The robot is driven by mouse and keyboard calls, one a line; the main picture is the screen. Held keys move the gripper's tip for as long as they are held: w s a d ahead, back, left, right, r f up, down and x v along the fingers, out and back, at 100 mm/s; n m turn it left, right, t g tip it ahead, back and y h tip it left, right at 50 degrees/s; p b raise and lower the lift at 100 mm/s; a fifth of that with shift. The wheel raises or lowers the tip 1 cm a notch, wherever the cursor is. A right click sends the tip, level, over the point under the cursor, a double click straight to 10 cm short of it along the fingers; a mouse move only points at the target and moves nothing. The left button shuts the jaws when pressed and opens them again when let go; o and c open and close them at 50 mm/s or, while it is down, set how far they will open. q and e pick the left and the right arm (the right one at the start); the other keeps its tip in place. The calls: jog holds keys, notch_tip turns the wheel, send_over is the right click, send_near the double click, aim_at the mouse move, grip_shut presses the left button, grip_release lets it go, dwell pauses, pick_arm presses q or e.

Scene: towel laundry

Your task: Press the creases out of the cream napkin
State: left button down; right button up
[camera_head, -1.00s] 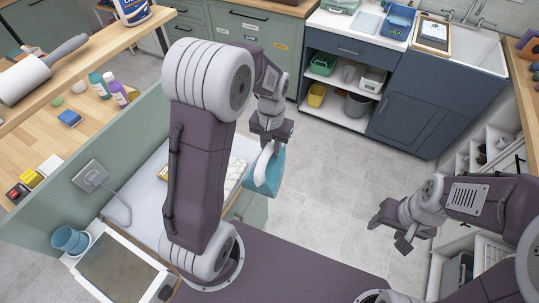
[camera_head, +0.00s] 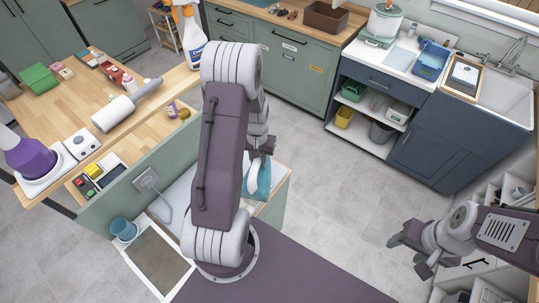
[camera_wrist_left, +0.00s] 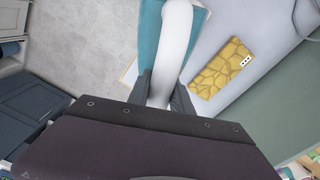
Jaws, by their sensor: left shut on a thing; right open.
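A teal iron-like tool with a white curved handle hangs at my left gripper (camera_head: 258,152). In the head view the teal tool (camera_head: 263,180) shows just right of my left arm. In the left wrist view my left gripper (camera_wrist_left: 160,92) is shut on the white handle (camera_wrist_left: 176,40), with the teal body (camera_wrist_left: 149,35) beneath. The light work surface (camera_head: 183,196) is mostly behind my left arm. I cannot make out the cream napkin; my arm or the tool may hide it. My right gripper (camera_head: 408,247) is open and empty over the floor at the right.
A yellow patterned item (camera_wrist_left: 222,68) lies on the light surface beside the tool. A green panel (camera_head: 125,195) with a socket and cord (camera_head: 147,180) borders that surface on the left. A blue cup (camera_head: 123,230) and a framed panel (camera_head: 158,262) are near. Open floor (camera_head: 335,190) lies to the right.

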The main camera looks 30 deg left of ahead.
pick_arm(q)
jog(key=shift+f+b, duration=0.35)
jog(key=shift+b, duration=0.1)
notch_tip(320, 180, down, 5)
jog(key=b, duration=0.4)
jog(key=shift+a+f, duration=0.1)
